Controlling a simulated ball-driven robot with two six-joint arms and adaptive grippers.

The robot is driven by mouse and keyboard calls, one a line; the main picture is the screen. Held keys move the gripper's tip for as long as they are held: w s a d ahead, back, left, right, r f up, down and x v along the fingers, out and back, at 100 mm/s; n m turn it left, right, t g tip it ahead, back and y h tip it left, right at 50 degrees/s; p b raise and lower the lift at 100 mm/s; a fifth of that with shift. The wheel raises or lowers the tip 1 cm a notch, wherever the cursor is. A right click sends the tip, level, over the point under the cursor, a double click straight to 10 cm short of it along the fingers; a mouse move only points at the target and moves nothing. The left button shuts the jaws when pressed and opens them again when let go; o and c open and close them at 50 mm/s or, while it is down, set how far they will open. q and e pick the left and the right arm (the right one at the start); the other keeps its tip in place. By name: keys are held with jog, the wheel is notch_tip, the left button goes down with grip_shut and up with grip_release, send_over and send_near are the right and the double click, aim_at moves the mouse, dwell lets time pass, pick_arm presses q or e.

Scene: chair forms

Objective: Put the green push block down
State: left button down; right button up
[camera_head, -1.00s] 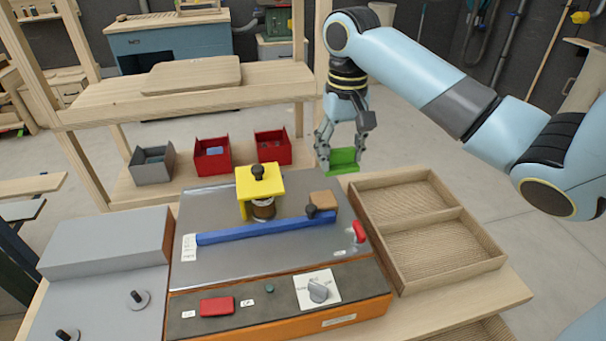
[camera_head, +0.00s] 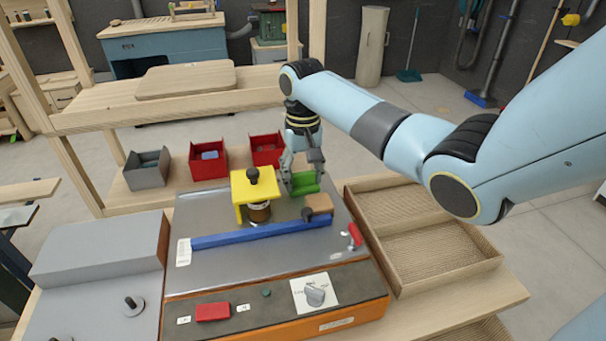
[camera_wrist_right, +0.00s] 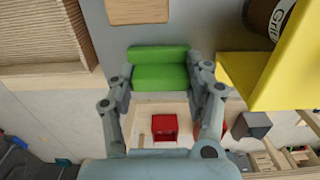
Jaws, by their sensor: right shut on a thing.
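The green push block (camera_head: 304,184) is held in my right gripper (camera_head: 303,178), over or at the far right part of the grey machine plate (camera_head: 220,265). I cannot tell whether it touches the plate. In the right wrist view the green block (camera_wrist_right: 158,68) sits between both fingertips of the gripper (camera_wrist_right: 160,80), with the grey plate beyond it. My left gripper is not in view.
A yellow bracket (camera_head: 241,187) with a black knob stands just left of the block. A tan wooden block (camera_head: 318,203) and a blue bar (camera_head: 255,234) lie nearer. A divided wooden tray (camera_head: 440,250) is at right. Red bins (camera_head: 208,160) stand behind.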

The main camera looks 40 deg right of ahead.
aim_at(303, 173)
jog(key=shift+f, duration=0.1)
jog(key=o, duration=1.1)
jog(key=shift+o, duration=0.2)
notch_tip(303, 173, up, 12)
